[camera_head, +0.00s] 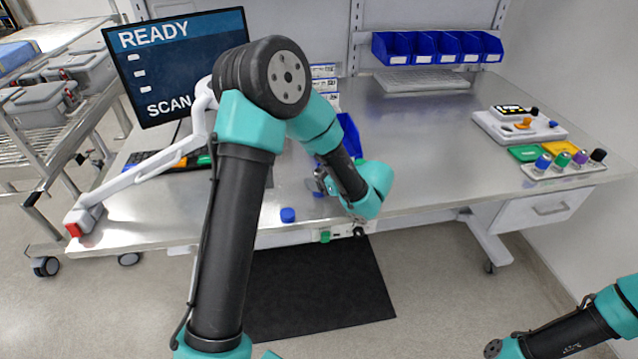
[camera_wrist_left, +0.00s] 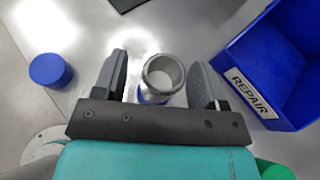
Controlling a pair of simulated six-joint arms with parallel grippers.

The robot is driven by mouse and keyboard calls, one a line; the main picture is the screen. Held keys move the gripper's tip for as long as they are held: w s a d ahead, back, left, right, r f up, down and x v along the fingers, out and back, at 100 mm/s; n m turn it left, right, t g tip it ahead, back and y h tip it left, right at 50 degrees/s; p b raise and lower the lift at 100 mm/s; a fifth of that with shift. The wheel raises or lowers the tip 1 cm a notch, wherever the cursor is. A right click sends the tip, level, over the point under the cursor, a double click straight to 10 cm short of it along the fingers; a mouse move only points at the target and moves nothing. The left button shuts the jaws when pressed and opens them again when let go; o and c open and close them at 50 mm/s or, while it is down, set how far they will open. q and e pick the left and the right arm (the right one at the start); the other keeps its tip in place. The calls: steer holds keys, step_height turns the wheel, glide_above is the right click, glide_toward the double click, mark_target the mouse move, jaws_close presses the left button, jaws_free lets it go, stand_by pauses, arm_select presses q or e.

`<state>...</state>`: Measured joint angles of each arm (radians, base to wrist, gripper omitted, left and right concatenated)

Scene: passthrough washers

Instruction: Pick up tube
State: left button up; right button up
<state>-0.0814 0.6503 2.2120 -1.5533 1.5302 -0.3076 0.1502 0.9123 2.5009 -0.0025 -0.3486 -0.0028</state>
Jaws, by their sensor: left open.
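The tube (camera_wrist_left: 162,78) shows in the left wrist view as an open, silver-rimmed cylinder with some blue below its mouth. It stands between the two grey fingers of my left gripper (camera_wrist_left: 158,85), with a gap visible on each side. The fingers are open. In the head view my left gripper (camera_head: 319,180) is low over the bench near its front edge, and I cannot clearly make out the tube there. My right gripper is not in view.
A round blue cap (camera_wrist_left: 50,70) lies left of the gripper, also in the head view (camera_head: 288,215). A blue bin labelled REPAIR (camera_wrist_left: 290,55) stands close on the right. A monitor (camera_head: 180,65) stands at back left. The bench's right middle is clear.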

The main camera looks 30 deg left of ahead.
arm_select(q)
steer(key=shift+c, duration=0.3)
steer(key=c, duration=1)
steer(key=shift+r, duration=0.1)
steer(key=shift+r, duration=0.5)
steer(key=shift+s+d+r, duration=0.15)
steer(key=shift+s+r, duration=0.05)
steer(key=shift+r, duration=0.45)
steer(key=shift+s+d+r, duration=0.1)
steer(key=shift+s+r, duration=0.1)
steer(key=shift+r, duration=0.4)
steer(key=s+d, duration=0.2)
steer(key=s, duration=0.2)
steer(key=s+d+r, duration=0.1)
steer(key=s+d, duration=0.2)
steer(key=s, duration=0.1)
steer(key=s+d, duration=0.3)
steer(key=s, duration=0.2)
steer(key=shift+r, duration=0.15)
steer(key=shift+a, duration=0.1)
